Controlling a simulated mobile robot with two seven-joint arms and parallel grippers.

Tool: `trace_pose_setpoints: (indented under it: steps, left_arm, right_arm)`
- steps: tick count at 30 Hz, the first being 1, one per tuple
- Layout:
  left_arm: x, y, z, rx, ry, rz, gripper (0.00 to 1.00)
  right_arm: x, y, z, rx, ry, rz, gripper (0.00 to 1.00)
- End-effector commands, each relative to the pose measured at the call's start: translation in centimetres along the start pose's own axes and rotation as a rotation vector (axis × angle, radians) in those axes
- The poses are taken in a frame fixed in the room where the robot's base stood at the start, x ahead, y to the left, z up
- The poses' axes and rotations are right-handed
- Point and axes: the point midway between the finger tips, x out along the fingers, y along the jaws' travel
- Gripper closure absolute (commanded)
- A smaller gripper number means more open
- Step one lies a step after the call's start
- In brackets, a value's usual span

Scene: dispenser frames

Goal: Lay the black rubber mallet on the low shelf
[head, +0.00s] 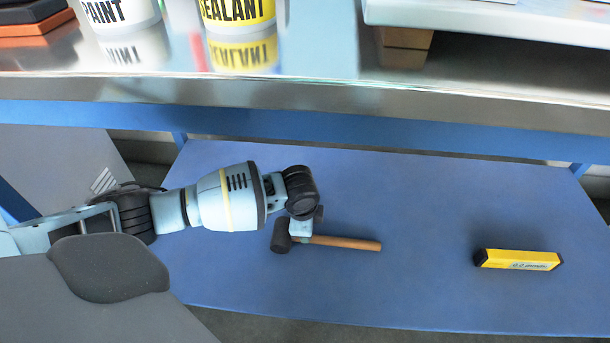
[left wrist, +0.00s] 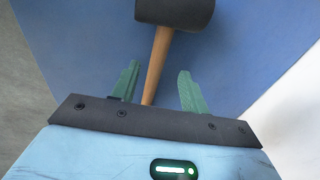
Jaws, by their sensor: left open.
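The black rubber mallet (head: 345,243) has a wooden handle and a black head, and it lies on the blue low shelf (head: 420,215). My left gripper (head: 303,229) is just above the mallet, near the head end of the handle. In the left wrist view, the left gripper (left wrist: 159,69) has its green fingers apart, with the handle (left wrist: 157,65) between them and the black head (left wrist: 175,10) beyond. A gap shows on both sides of the handle. My right gripper is in neither view.
A yellow box with black ends (head: 517,259) lies on the shelf to the right. The metal worktop (head: 300,90) above holds a paint can (head: 120,14) and a sealant can (head: 238,14). The shelf is clear between mallet and box.

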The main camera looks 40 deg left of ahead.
Motion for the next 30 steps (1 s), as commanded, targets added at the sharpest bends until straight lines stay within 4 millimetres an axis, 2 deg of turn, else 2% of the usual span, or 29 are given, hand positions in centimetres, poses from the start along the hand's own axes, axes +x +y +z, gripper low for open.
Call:
trace_pose_setpoints:
  steps: [1, 3, 9, 15, 30]
  left_arm:
    - [-1.7, -0.2, 0.0, 0.0, 0.002, -0.003, 0.55]
    - [-2.9, -0.2, -0.1, 0.0, 0.003, -0.004, 0.55]
    - [-5.3, -0.1, 0.0, -0.001, 0.001, -0.001, 0.55]
    - [-6.0, 0.0, 0.0, -0.001, -0.001, 0.001, 0.55]
    - [-5.9, 0.0, 0.0, -0.001, -0.001, 0.001, 0.55]
  right_arm:
    - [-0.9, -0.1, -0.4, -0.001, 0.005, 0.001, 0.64]
    - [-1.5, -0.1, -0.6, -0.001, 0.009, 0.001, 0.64]
    - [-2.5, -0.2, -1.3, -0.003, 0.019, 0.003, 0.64]
    - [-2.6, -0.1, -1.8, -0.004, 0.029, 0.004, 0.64]
    - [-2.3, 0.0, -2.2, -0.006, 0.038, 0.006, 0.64]
